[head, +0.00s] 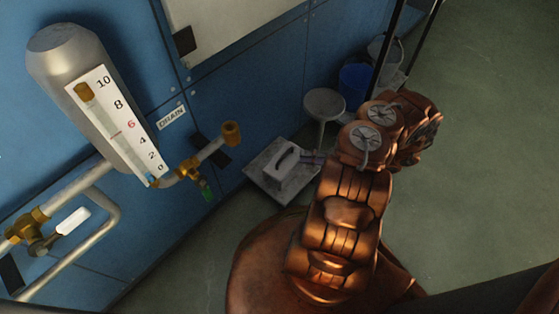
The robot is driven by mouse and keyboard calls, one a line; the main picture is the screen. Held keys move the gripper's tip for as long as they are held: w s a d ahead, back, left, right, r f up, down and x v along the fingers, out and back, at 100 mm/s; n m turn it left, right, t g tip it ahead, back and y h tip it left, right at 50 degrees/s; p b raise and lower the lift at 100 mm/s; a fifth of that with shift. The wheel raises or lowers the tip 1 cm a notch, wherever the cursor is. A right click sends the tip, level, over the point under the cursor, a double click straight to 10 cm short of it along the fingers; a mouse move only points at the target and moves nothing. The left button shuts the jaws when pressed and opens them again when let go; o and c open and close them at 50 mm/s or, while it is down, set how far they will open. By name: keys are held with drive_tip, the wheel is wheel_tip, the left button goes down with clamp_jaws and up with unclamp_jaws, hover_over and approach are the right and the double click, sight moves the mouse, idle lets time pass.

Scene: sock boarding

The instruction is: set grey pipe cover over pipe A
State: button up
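A pipe stub with a brass open end (231,133) juts from the blue wall by the DRAIN label. No pipe in view has a readable letter A, so I cannot tell which is pipe A. A grey block with a pale handle-like part (285,158) sits on the floor by the wall. I cannot tell whether it is the grey pipe cover. My copper-coloured arm rises in the middle and bends near the top. A dark part at its far end (428,128) may be my gripper; its fingers cannot be made out.
A grey tank (65,62) with a 0–10 gauge (117,125), pipes and brass valves (25,226) is fixed to the blue wall. A round stool (324,104), a blue bucket (355,80) and a grey bucket stand behind my arm. The green floor (480,140) at right is clear.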

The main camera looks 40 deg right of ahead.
sight(285, 154)
drive_tip(key=shift+b+x, duration=0.45)
drive_tip(key=shift+x, duration=0.8)
drive_tip(key=shift+w+a+f+b, duration=0.2)
drive_tip(key=shift+w+a+b, duration=0.35)
drive_tip(key=shift+w+b, duration=0.1)
drive_tip(key=b+x, duration=0.1)
drive_tip(key=x, duration=0.2)
drive_tip(key=shift+b, duration=0.35)
drive_tip(key=shift+w+a, duration=0.1)
drive_tip(key=shift+w, duration=0.1)
drive_tip(key=shift+c, duration=0.4)
clamp_jaws()
